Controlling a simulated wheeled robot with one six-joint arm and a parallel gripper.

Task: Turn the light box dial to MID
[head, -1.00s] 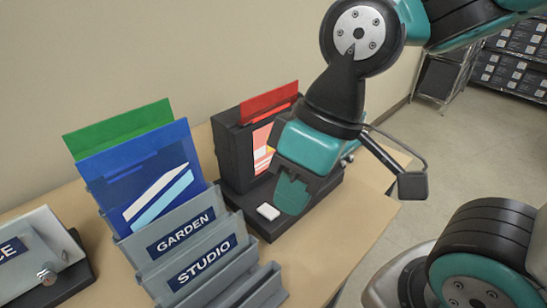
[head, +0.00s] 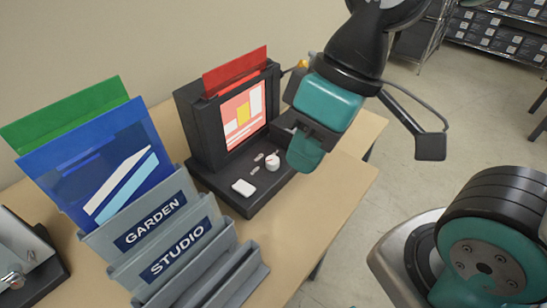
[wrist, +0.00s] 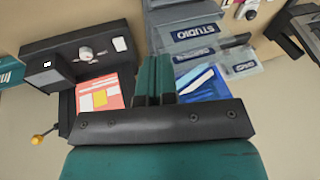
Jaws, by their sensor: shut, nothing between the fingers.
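The light box (head: 185,110) is a dark upright unit on a flat base, with a lit screen (head: 243,117) showing red, white and yellow shapes. Its dial (head: 272,161) is a small round pale knob with a reddish mark, on the base in front of the screen. The dial also shows in the wrist view (wrist: 85,54). I cannot read its setting; small pale labels lie beside it. A white square button (head: 243,187) sits left of the dial. My gripper (head: 303,160) is shut and empty, right of the dial and apart from it. Its fingers also show in the wrist view (wrist: 155,78).
A red sheet (head: 235,71) stands in the light box's top. A grey rack labelled GARDEN and STUDIO (head: 228,255) holds blue (head: 100,165) and green (head: 65,115) folders at left. The wooden table (head: 335,200) is clear at right. Shelves (head: 500,35) stand far behind.

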